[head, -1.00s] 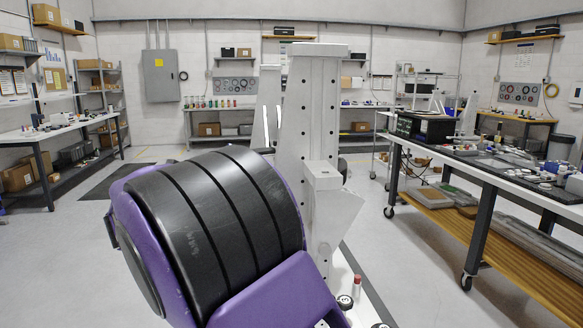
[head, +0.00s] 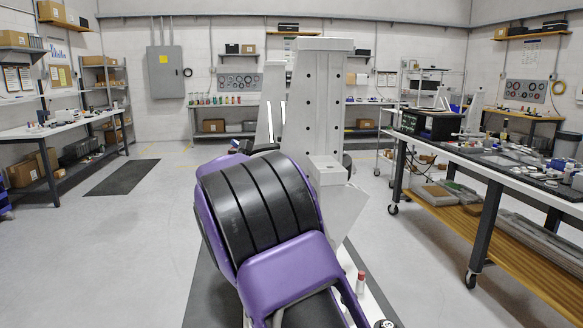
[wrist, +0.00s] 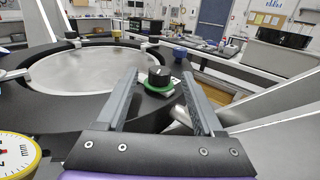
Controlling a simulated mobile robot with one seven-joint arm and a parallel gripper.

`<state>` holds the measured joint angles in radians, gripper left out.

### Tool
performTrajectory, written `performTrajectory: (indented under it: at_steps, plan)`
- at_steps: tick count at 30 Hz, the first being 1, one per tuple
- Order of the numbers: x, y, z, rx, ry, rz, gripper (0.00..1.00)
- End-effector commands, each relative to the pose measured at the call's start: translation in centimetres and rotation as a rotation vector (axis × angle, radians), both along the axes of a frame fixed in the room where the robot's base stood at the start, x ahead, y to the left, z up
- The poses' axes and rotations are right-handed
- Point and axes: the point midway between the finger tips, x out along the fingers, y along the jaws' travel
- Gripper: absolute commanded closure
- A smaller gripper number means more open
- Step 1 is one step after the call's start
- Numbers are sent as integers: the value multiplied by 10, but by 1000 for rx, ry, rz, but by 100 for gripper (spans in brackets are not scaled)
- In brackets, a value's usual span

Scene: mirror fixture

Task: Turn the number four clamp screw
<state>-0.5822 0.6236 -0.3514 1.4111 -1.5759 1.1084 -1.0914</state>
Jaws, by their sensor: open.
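In the wrist view my gripper (wrist: 160,73) is open, with its two grey fingers apart and nothing held. Between the fingertips shows a black knob (wrist: 159,75) on a green ring, apparently a clamp screw. I cannot read a number on it, nor tell if the fingers are level with it. The knob is beside a round silvery mirror (wrist: 85,68) set in a wide black ring (wrist: 60,109). In the head view my purple arm hides the gripper and most of the fixture.
A dial gauge with a yellow rim (wrist: 17,155) is close at the lower left of the wrist view. A tall white upright (head: 312,105) stands behind my arm. A workbench (head: 480,160) with tools is on the right. The floor (head: 130,245) at left is clear.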

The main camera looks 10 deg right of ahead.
Motion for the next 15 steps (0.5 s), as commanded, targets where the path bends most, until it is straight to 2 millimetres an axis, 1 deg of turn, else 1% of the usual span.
performTrajectory:
  at_steps: [4,13,15]
  plan:
    - [7,-8,0,-1,1,0,31]
    - [8,-9,0,-1,1,1,31]
    - [8,-9,0,-1,1,1,44]
